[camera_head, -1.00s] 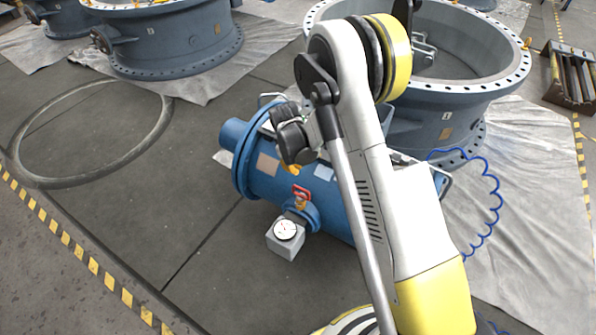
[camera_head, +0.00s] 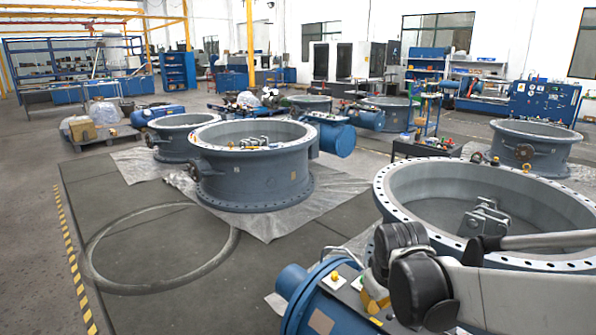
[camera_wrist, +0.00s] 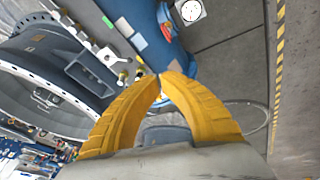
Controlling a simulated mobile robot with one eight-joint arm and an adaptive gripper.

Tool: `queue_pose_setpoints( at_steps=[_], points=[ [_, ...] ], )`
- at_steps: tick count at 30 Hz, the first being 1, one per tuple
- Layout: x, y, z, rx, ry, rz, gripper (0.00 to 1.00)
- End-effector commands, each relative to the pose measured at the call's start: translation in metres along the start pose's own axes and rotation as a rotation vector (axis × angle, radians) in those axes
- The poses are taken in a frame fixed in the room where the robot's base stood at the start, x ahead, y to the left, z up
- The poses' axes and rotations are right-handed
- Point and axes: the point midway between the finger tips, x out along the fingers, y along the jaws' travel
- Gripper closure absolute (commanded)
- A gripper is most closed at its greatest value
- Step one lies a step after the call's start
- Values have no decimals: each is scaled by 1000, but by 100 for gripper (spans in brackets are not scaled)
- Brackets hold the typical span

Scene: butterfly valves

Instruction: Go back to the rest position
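My gripper (camera_wrist: 161,76) shows in the wrist view as two yellow fingers whose tips meet, with nothing visible between them. In the head view my arm reaches in from the lower right. Yellow gripper parts (camera_head: 374,292) show below its dark wrist joint, partly hidden by the arm. They appear over the blue valve cylinder (camera_head: 322,302) at the bottom of the picture. The cylinder also shows beyond the fingertips in the wrist view (camera_wrist: 143,30). A white round gauge (camera_wrist: 190,11) is at the top of the wrist view.
A large grey valve ring (camera_head: 398,205) stands close behind my arm at right. Another ring (camera_head: 250,180) stands on plastic sheeting (camera_head: 320,205) at centre. A thin hoop (camera_head: 110,287) lies on the floor at left, beside yellow-black tape (camera_head: 75,265). Bare floor lies around the hoop.

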Motion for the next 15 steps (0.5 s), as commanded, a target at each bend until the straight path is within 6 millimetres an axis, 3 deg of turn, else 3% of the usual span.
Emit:
queue_pose_setpoints(
  at_steps=[1, 6, 10, 15],
  points=[
    [-19, -2, 12, 33, 21, 3, 100],
    [-69, -12, 51, 161, 99, 7, 100],
    [-95, -22, 83, 256, 159, 8, 100],
    [-110, -35, 117, 358, 222, 3, 100]
  ],
)
